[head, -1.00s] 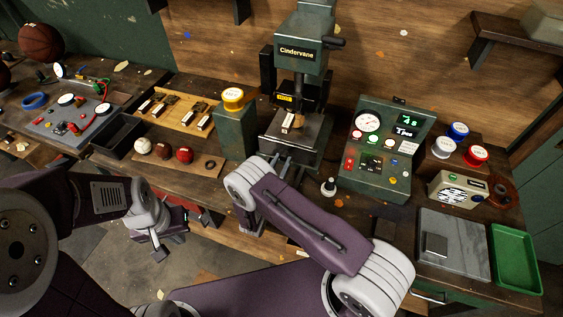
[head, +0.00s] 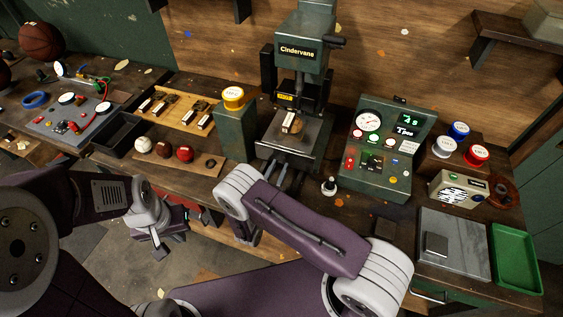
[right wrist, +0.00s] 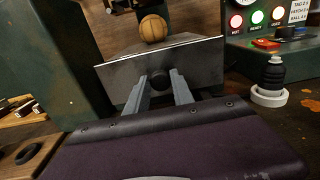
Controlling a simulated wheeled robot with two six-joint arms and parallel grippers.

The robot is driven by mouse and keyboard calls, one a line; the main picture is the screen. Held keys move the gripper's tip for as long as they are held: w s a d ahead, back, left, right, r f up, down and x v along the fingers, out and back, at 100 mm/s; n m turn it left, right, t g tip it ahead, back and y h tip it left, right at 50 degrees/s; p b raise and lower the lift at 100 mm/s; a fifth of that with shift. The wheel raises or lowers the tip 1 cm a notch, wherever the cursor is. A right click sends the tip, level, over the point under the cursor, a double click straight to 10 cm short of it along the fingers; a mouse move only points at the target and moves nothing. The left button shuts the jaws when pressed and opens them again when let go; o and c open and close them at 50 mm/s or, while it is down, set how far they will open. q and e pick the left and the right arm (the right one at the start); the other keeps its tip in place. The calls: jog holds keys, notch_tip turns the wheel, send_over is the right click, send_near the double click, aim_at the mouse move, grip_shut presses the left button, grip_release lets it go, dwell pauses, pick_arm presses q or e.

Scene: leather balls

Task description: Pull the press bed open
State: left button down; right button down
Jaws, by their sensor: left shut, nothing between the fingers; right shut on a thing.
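The green press (head: 301,52), labelled Cindervane, stands at the back of the bench. Its grey metal press bed (head: 307,148) sticks out from under the press head toward me, with a brown ball (head: 299,122) on it. In the right wrist view the bed's front face (right wrist: 205,72) carries a dark round knob (right wrist: 160,79), and the ball (right wrist: 153,27) sits above it. My right gripper (right wrist: 160,92) is shut on the knob, one finger on each side; it also shows in the head view (head: 279,174). My left gripper (head: 160,248) is shut and empty, low in front of the bench.
A green control box (head: 385,150) and a small black knob (head: 329,186) stand right of the bed. A green post with a yellow button (head: 233,98) stands left. Several small balls (head: 164,149) lie on a wooden strip further left. A green tray (head: 515,258) is far right.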

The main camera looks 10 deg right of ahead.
pick_arm(q)
jog(key=shift+f+b, duration=0.5)
jog(key=shift+f, duration=0.05)
pick_arm(e)
jog(key=v, duration=1.2)
jog(key=shift+s+a, duration=0.2)
jog(key=shift+s, duration=0.1)
jog(key=c, duration=1.1)
grip_release()
